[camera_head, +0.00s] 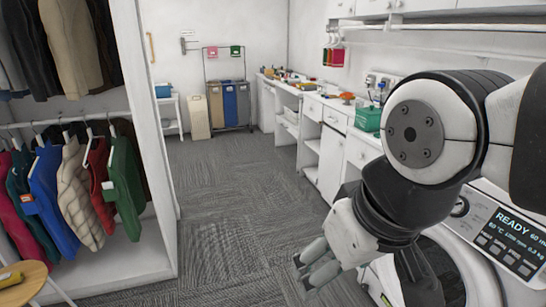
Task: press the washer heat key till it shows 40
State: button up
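The washer (478,262) stands at the lower right, partly hidden behind my arm. Its lit display (517,228) reads READY, with 60 °C, 1200 rpm and 0.3 kg in smaller text and a time cut off at the picture edge. A group of small keys (505,250) sits under the display; their labels are too small to read. A round knob (460,207) is left of the display. My gripper (308,272) hangs left of the washer, over the floor and apart from the keys. Its pale fingers lie close together in this view, and I cannot tell whether they are shut.
A white counter (335,105) runs along the right wall, with a green box (368,119) on it. A clothes rack (160,150) full of jackets stands at the left. Carpet floor (235,200) between is clear.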

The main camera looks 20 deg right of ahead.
aim_at(481, 240)
jog(key=i+l, duration=0.2)
jog(key=l, duration=0.2)
jog(key=i+l, duration=0.2)
jog(key=l, duration=0.2)
jog(key=l+z, duration=0.1)
jog(key=z, duration=1.45)
